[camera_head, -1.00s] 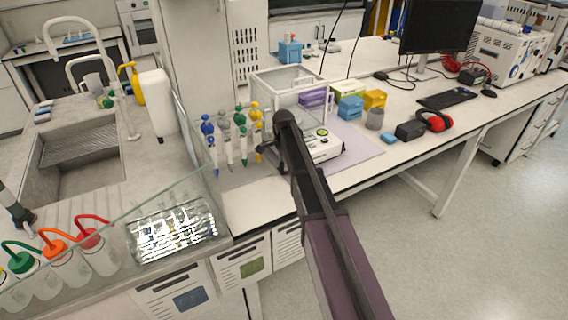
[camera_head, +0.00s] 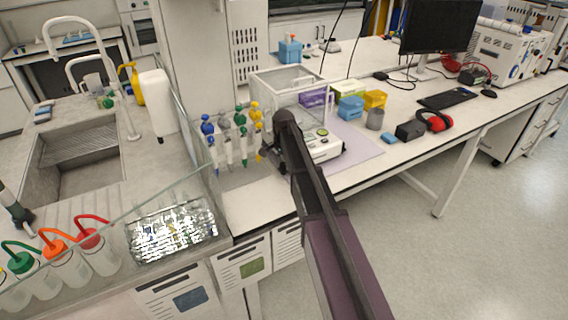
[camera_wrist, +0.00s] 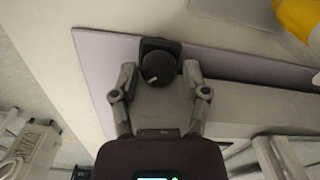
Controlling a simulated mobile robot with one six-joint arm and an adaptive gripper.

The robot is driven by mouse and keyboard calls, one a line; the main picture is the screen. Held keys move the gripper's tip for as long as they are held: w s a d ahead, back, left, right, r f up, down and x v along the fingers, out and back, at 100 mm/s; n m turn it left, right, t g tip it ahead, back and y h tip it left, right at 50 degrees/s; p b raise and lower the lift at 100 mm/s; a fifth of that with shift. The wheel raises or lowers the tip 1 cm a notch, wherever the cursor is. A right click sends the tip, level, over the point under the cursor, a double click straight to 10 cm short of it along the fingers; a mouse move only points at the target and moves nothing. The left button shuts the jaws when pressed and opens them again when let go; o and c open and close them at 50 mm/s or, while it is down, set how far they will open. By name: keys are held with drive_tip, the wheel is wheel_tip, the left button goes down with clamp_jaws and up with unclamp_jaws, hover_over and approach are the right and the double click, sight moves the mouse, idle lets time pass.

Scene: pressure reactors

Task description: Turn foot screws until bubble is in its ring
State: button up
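The white balance (camera_head: 326,150) with a glass draft shield (camera_head: 290,88) stands on a lilac mat (camera_head: 362,143) on the bench. A small green round spot, perhaps the bubble level (camera_head: 322,132), shows on its front; the bubble is too small to read. In the wrist view a round black foot screw (camera_wrist: 158,68) with a white mark sits at a dark bracket by the mat. My gripper (camera_wrist: 159,72) is open, with one finger on each side of this screw and a small gap showing at each. In the head view my arm hides most of the gripper and part of the balance.
A pipette stand (camera_head: 232,135) with several pipettes is close to the left of my arm. A yellow object (camera_wrist: 302,18) shows at the wrist view's upper right.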

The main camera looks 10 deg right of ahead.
drive_tip(key=shift+m, duration=0.4)
idle(0.3)
drive_tip(key=shift+m, duration=0.8)
drive_tip(key=shift+r, duration=0.25)
wheel_tip(320, 180, up, 14)
drive_tip(key=f+p, duration=0.1)
drive_tip(key=p, duration=1.3)
drive_tip(key=s+f+n+b, duration=0.7)
drive_tip(key=s+f+b, duration=0.2)
drive_tip(key=s, duration=0.6)
drive_tip(key=s+f+n+b, duration=0.7)
drive_tip(key=s+f+b, duration=0.3)
drive_tip(key=s, duration=0.4)
drive_tip(key=shift+s, duration=0.35)
drive_tip(key=shift+a+r, duration=0.1)
wheel_tip(320, 180, up, 19)
drive_tip(key=m+p, duration=1.6)
drive_tip(key=p, duration=0.3)
hover_over(283, 163)
drive_tip(key=shift+s+r, duration=0.1)
